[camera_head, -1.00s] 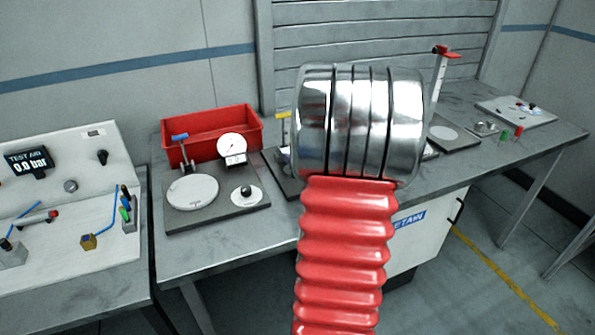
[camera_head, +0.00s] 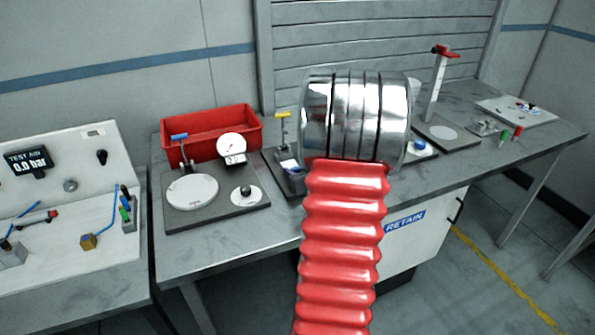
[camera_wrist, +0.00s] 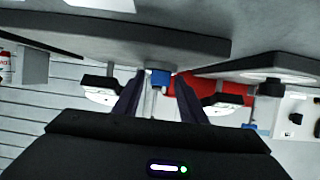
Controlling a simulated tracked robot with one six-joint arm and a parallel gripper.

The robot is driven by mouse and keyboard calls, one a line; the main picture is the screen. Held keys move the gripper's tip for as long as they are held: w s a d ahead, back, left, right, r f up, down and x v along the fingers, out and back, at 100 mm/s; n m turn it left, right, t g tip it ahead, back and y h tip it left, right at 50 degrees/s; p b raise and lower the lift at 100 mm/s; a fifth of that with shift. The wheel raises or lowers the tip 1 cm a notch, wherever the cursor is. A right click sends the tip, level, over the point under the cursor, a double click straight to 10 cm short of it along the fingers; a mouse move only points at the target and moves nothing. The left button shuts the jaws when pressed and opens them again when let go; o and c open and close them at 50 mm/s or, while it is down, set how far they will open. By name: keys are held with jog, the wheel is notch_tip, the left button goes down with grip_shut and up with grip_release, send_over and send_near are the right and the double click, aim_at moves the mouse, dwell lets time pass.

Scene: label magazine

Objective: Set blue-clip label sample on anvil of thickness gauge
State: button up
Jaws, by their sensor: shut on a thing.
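My gripper (camera_wrist: 160,97) shows in the wrist view as two dark fingers closed toward each other, with a small blue piece (camera_wrist: 160,78) between their tips. This looks like the blue clip of the label sample; the label itself I cannot make out. In the head view my arm's metal joint hides the gripper and what it holds. A dial gauge (camera_head: 231,147) with a small display stands on a dark plate at the left, behind a small white disc with a black knob (camera_head: 245,190). It looks like the thickness gauge; I cannot tell its anvil for sure.
A red bin (camera_head: 210,130) stands behind the gauge plate. A large white disc (camera_head: 192,191) and blue-handled lever (camera_head: 180,137) share that plate. A yellow-handled device (camera_head: 283,115) is close left of my arm. A red-topped column (camera_head: 437,85) stands right. The bench front is clear.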

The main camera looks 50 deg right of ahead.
jog(key=o, duration=1)
jog(key=shift+r, duration=0.1)
jog(key=shift+s+a+r, duration=0.25)
jog(key=shift+s+a, duration=0.05)
jog(key=shift+s, duration=0.25)
jog(key=v, duration=1)
jog(key=shift+s+a, duration=0.15)
jog(key=shift+s, duration=0.15)
jog(key=shift+r, duration=0.1)
